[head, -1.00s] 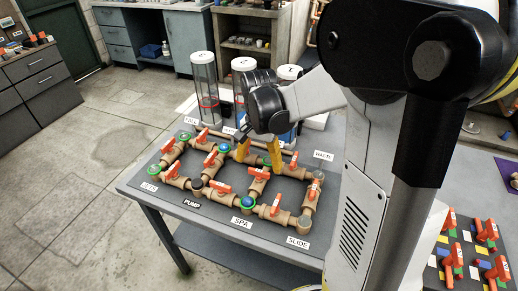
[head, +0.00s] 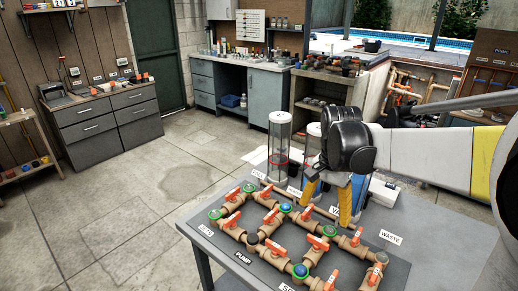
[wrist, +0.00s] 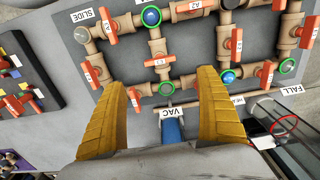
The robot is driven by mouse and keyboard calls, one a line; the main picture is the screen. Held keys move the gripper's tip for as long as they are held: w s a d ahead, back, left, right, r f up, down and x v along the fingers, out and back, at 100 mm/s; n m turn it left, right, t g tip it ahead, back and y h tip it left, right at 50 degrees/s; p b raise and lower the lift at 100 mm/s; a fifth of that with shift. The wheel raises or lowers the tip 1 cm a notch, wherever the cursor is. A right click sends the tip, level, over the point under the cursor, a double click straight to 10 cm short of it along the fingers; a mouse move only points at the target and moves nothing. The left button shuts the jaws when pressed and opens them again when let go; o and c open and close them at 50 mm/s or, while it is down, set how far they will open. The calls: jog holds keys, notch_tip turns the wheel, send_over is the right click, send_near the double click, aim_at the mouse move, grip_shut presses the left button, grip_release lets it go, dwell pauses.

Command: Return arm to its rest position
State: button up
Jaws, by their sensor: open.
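My gripper (head: 328,204) is open and empty, its yellow fingers pointing down over the back edge of the pipe board on the table. In the wrist view my gripper (wrist: 172,105) shows its two fingers wide apart with nothing between them. Below them lie the tan pipes with orange valve handles (wrist: 158,63) and the VAC label (wrist: 173,113). My arm reaches in from the right in the head view. The fingers appear above the pipes; I cannot tell the exact gap.
A clear cylinder (head: 280,140) stands just left of my gripper at the table's back. The grey table (head: 440,232) has bare room at right. Blue cabinets (head: 255,92) and a drawer unit (head: 108,125) stand farther back. Open concrete floor (head: 120,200) lies at left.

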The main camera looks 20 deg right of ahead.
jog(key=s+a+r+n+t, duration=0.2)
jog(key=s+a+n+t, duration=0.5)
jog(key=s+a+n, duration=0.3)
jog(key=shift+s+a+n, duration=0.4)
jog(key=shift+a+n, duration=0.1)
jog(key=shift+a, duration=0.4)
